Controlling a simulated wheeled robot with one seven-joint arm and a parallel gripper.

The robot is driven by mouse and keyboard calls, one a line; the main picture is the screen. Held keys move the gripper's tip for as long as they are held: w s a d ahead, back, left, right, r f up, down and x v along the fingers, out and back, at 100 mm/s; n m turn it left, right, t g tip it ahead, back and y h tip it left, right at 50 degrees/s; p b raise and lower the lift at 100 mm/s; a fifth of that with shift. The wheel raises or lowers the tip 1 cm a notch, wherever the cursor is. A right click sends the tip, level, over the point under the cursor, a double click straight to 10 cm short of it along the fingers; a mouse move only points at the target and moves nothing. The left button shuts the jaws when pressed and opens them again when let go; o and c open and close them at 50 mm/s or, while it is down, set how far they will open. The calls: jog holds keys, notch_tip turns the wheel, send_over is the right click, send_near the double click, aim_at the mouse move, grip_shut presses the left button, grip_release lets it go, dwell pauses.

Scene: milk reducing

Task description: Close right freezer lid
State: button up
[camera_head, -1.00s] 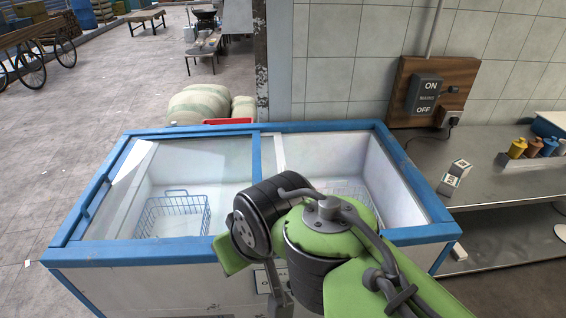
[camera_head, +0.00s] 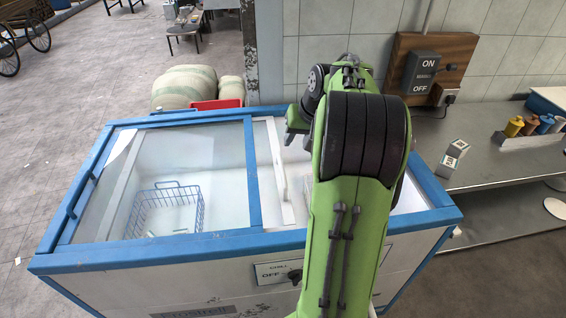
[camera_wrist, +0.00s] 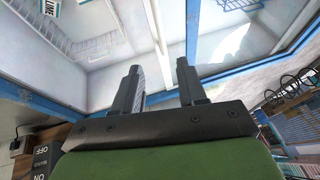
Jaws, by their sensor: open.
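The chest freezer (camera_head: 170,252) has a blue rim. A blue-framed glass lid (camera_head: 205,165) covers its left half, and a blue lid edge bar (camera_head: 251,185) runs front to back near the middle. The right half looks uncovered, though my arm hides much of it. In the wrist view my gripper (camera_wrist: 158,72) is open and empty, with its two fingers apart above the freezer. The blue bar (camera_wrist: 193,35) shows just beyond the right fingertip, and a white divider (camera_wrist: 155,25) lies between the fingers. I cannot tell whether a finger touches the bar.
A wire basket (camera_head: 165,212) sits inside the left half. A wooden board with an ON/OFF switch box (camera_head: 424,72) is on the tiled wall at the right. A steel counter (camera_head: 490,170) stands right of the freezer. Sacks (camera_head: 185,87) and a red crate (camera_head: 215,104) are behind it.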

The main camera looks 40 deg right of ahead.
aim_at(282, 167)
jog(key=b+x, duration=0.3)
jog(key=x, duration=1.2)
jog(key=shift+w+f, duration=0.15)
jog(key=shift+f, duration=0.2)
grip_shut()
